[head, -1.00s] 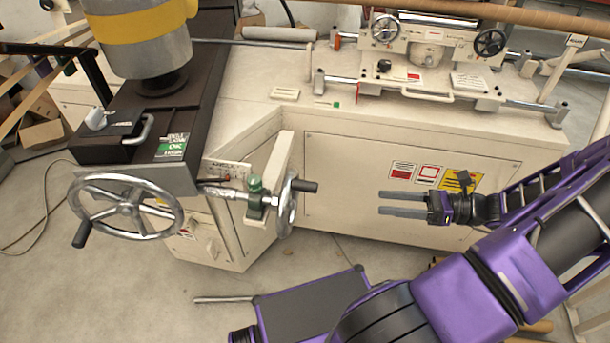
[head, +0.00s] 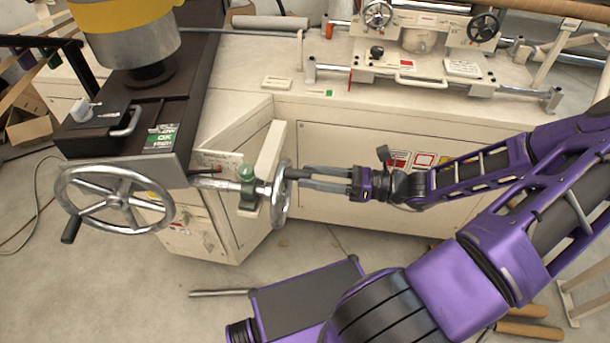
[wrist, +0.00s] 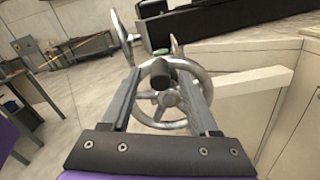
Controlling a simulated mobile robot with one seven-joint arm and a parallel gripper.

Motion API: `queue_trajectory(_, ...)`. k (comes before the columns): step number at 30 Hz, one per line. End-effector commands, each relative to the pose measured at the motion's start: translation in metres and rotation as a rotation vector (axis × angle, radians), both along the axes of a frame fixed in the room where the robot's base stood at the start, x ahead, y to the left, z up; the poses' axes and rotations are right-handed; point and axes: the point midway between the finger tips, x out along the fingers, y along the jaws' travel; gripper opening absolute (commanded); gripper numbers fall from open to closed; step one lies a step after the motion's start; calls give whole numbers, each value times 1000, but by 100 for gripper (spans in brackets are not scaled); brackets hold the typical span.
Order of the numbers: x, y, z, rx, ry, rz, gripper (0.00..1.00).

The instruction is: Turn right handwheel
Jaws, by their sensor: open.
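The right handwheel (head: 281,196) is a silver wheel seen nearly edge-on in the head view, on a shaft with a green fitting (head: 247,187). Its black handle (head: 297,173) sticks out to the right. My gripper (head: 306,178) is open, with its fingertips reaching around that handle. In the wrist view the right handwheel (wrist: 162,120) faces me, and its dark handle (wrist: 160,76) lies between my two spread fingers (wrist: 158,80). I cannot tell whether either finger touches it.
A larger left handwheel (head: 114,202) with a black handle stands to the left. The cream machine cabinet (head: 345,150) is behind my gripper. A cream panel edge (head: 270,155) rises close behind the right handwheel. The floor in front is mostly clear.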

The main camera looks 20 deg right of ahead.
Motion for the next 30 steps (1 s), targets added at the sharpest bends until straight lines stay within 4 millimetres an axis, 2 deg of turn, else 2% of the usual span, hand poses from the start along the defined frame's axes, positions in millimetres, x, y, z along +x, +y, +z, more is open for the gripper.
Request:
queue_trajectory(6,9,16,0,0,0,0,61)
queue_trajectory(15,10,18,0,-1,1,-1,61)
queue_trajectory(25,10,17,0,-1,1,-1,2)
queue_trajectory(30,10,17,0,-1,1,-1,0)
